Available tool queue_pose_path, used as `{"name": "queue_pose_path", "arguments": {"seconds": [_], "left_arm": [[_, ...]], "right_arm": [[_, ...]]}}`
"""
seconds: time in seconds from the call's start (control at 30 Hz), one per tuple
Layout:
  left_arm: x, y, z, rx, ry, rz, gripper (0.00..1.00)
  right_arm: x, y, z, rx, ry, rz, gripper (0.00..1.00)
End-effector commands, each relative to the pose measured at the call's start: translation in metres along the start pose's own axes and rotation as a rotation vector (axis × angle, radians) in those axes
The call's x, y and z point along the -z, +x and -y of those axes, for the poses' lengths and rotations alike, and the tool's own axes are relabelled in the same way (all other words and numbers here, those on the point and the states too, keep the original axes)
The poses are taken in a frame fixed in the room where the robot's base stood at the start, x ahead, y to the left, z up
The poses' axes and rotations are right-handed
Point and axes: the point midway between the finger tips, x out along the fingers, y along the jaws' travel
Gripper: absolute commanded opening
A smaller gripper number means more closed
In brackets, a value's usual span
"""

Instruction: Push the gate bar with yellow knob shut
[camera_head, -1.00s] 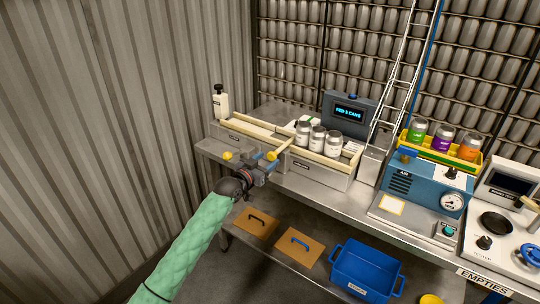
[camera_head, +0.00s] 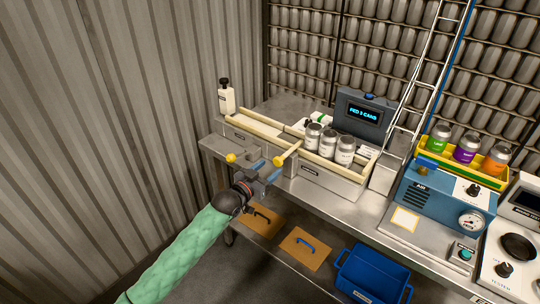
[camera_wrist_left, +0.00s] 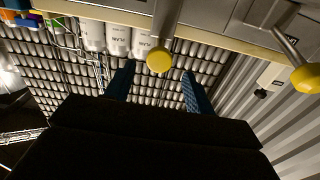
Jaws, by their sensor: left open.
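A gate bar (camera_head: 289,153) sticks out from the front of the can track, with a yellow knob (camera_head: 278,162) on its near end. A second yellow knob (camera_head: 231,158) is on a thin rod further left. My left gripper (camera_head: 266,170) is open and empty, just in front of the gate bar's knob. In the left wrist view, this knob (camera_wrist_left: 159,60) appears between the two blue fingers, and the second knob (camera_wrist_left: 305,79) is at the right edge. I cannot tell whether the fingers touch the knob. My right gripper is not in view.
Several cans (camera_head: 328,143) stand in the railed track behind the bar. A white bottle (camera_head: 227,100) stands at its left end. A blue machine (camera_head: 440,195) is on the bench to the right. A blue bin (camera_head: 370,275) and brown lids are below.

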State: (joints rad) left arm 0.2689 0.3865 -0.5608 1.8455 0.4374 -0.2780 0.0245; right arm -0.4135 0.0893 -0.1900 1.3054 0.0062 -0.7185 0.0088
Motion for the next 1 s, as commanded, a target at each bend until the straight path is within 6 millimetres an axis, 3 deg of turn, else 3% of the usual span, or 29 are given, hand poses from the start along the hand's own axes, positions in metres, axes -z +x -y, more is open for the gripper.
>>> {"name": "queue_pose_path", "arguments": {"seconds": [0.23, 0.7, 1.0], "left_arm": [[0.003, 0.012, 0.001, 0.001, -0.023, -0.003, 0.54], [0.003, 0.067, 0.001, 0.001, -0.023, -0.001, 0.54], [0.000, 0.078, 0.001, 0.001, -0.022, -0.001, 0.54]], "right_arm": [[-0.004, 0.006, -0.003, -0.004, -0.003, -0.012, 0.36], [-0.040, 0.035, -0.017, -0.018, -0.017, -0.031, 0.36], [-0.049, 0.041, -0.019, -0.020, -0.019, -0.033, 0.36]]}}
